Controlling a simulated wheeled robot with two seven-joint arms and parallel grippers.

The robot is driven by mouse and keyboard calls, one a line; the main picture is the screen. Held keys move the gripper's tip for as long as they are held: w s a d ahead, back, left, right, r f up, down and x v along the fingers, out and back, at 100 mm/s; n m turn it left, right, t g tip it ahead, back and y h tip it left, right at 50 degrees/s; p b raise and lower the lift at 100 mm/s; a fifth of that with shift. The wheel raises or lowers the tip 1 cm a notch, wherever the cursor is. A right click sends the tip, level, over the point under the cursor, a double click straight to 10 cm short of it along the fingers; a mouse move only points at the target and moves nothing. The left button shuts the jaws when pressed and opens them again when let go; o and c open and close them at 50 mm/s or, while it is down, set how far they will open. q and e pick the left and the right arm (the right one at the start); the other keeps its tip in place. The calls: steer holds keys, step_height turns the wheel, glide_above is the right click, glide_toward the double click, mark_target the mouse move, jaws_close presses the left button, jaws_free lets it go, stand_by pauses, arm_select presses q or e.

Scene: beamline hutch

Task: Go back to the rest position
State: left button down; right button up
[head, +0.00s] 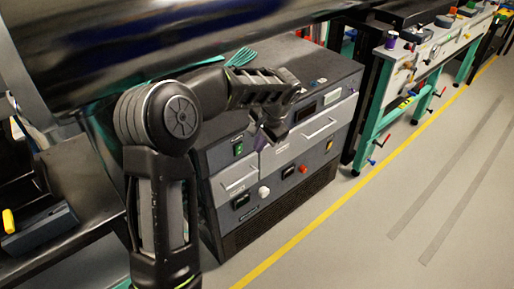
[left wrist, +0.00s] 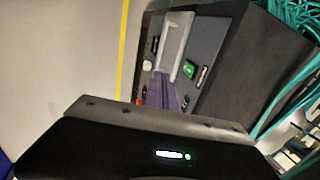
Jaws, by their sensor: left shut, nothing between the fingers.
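My left arm comes in from the left in the head view, its elbow raised and bent, its forearm reaching right. My left gripper (head: 263,140) points down in front of the grey equipment cabinet (head: 318,141). Its purple fingers are shut with nothing between them. In the left wrist view the shut purple fingers (left wrist: 161,92) show against the cabinet front, near a light drawer handle (left wrist: 176,45) and a green switch (left wrist: 189,69). I cannot tell whether they touch the front. My right gripper is not in view.
A large dark cylinder (head: 150,50) spans the top left. Teal cables (head: 241,57) lie on the cabinet. A dark bench (head: 75,190) stands left. A green-legged workbench (head: 425,60) stands at back right. The floor (head: 400,215) right of the yellow line (head: 330,205) is clear.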

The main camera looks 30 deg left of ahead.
arm_select(q)
steer(key=shift+w, duration=0.1)
stand_by(0.4)
steer(key=w+d+f+t+h, duration=0.3)
steer(key=w+d+f, duration=0.15)
steer(key=d, duration=0.35)
steer(key=s+d+f+n+h, duration=0.2)
steer(key=s+d+f+h, duration=0.35)
steer(key=d+f, duration=0.8)
steer(key=s+d+f+n+g, duration=0.1)
steer(key=s+d+f, duration=0.2)
steer(key=s, duration=0.6)
steer(key=s+d+f+n+g, duration=0.1)
steer(key=s+d+f, duration=0.2)
steer(key=s, duration=0.6)
steer(key=s+d+f+n+g, duration=0.1)
steer(key=s+d+f, duration=0.2)
steer(key=s+f, duration=0.3)
steer(key=s, duration=0.2)
steer(key=shift+s+f+y, duration=0.35)
steer(key=shift+s+f, duration=0.05)
